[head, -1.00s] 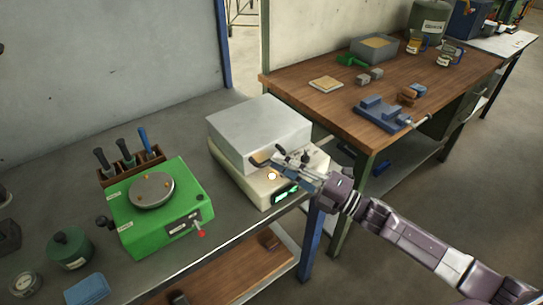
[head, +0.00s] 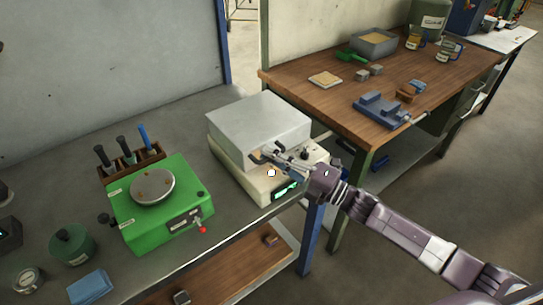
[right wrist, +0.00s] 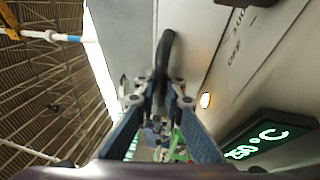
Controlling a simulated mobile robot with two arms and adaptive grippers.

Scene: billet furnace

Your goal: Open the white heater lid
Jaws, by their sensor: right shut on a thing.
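The white heater is a boxy unit on the grey bench, with a pale grey-white lid (head: 258,122) over a cream base (head: 250,186). The lid looks down on the base; I cannot tell whether there is a slight gap. The base front has a lit green display (head: 287,189), which reads 250 °C in the right wrist view (right wrist: 257,143). My right gripper (head: 268,153) is at the lid's front and shut on its dark handle (right wrist: 165,52). The fingers hide part of the handle. My left gripper is not in view.
A green device (head: 160,205) with a round metal plate stands left of the heater, with a tool rack (head: 131,163) behind it. A wooden-topped table (head: 340,105) with several objects stands to the right. A blue block (head: 90,287) lies near the bench's front edge.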

